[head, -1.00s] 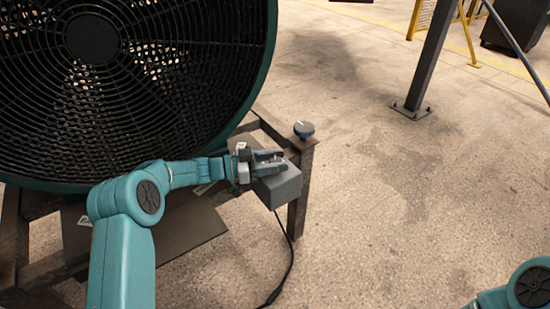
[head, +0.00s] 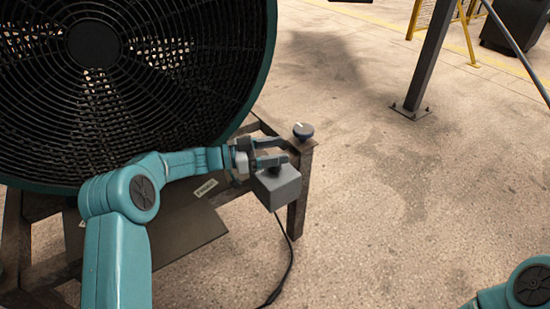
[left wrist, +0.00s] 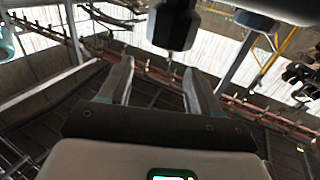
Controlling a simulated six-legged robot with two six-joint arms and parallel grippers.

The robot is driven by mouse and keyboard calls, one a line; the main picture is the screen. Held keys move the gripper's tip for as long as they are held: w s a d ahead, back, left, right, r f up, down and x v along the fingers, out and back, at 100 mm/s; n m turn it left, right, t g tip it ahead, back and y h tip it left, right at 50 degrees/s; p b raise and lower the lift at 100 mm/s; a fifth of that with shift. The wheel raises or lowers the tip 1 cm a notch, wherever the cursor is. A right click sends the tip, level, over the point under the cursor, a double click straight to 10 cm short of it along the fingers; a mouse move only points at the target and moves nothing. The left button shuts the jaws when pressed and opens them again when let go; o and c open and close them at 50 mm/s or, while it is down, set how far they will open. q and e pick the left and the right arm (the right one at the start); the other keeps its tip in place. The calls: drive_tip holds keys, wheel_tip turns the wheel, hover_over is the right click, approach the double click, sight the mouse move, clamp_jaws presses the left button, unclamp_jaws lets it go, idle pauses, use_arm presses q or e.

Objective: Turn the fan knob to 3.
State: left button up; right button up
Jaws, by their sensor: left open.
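The big fan (head: 95,95) with a black grille and teal rim fills the upper left of the head view. A round dark knob (head: 303,131) with a pale mark on top sits at the corner of its stand. A grey box (head: 278,187) is by the stand's post, with a small dark part on its top, partly behind my gripper. My left gripper (head: 276,152) is open and empty, just above the box and left of the round knob. The left wrist view shows its two fingers apart (left wrist: 155,88), with a dark faceted piece (left wrist: 174,25) beyond them. No scale numbers are readable. My right gripper is out of view.
The brown metal stand (head: 297,205) carries the fan. A black cable (head: 290,265) hangs from the box to the floor. A dark post (head: 428,60) stands on the open concrete floor (head: 400,200) at right. The floor between is clear.

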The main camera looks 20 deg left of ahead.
use_arm(q)
wheel_tip(320, 180, up, 16)
drive_tip(key=p, duration=0.4)
drive_tip(key=shift+d, duration=0.15)
